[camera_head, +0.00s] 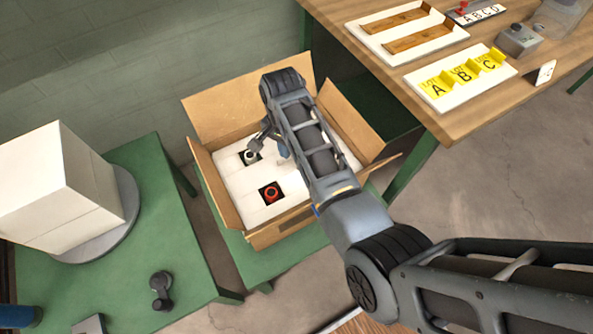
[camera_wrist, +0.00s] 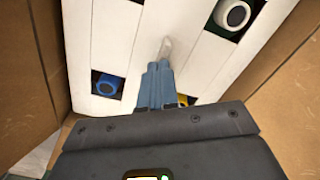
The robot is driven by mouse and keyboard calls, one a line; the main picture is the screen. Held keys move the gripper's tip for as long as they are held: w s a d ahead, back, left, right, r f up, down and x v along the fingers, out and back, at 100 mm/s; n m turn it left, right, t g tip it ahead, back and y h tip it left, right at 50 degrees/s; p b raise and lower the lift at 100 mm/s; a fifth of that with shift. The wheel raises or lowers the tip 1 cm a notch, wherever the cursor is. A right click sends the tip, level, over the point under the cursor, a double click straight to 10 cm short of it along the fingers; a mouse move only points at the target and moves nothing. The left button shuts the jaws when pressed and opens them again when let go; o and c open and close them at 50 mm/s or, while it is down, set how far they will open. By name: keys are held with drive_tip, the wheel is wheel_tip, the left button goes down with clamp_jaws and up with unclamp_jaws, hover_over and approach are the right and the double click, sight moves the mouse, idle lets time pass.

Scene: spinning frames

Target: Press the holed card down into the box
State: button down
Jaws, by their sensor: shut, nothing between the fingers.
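The holed card (camera_head: 232,188) is a white sheet lying inside the open cardboard box (camera_head: 228,205), with square dark holes. One hole shows a red ring (camera_head: 270,193) and another a white round piece (camera_head: 250,157). In the wrist view the card (camera_wrist: 135,35) shows a white round piece (camera_wrist: 234,14), a blue piece (camera_wrist: 106,85) and a bit of yellow (camera_wrist: 183,99) at its holes. My gripper (camera_head: 283,150) is inside the box outline, fingers shut and empty. In the wrist view its fingertips (camera_wrist: 160,68) point at the card's middle; contact is unclear. My arm hides the card's right part.
The box flaps (camera_head: 245,92) stand open around the card. A green table (camera_head: 120,275) at left holds a white block (camera_head: 70,190) on a grey disc. A wooden table (camera_head: 440,110) at upper right holds trays and yellow lettered pieces.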

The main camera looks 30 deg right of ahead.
drive_tip(key=shift+f+b, duration=0.3)
drive_tip(key=shift+f, duration=0.35)
drive_tip(key=shift+f+b, duration=0.35)
drive_tip(key=shift+f, duration=0.2)
drive_tip(key=shift+r, duration=0.15)
wheel_tip(320, 180, up, 8)
drive_tip(key=p, duration=0.8)
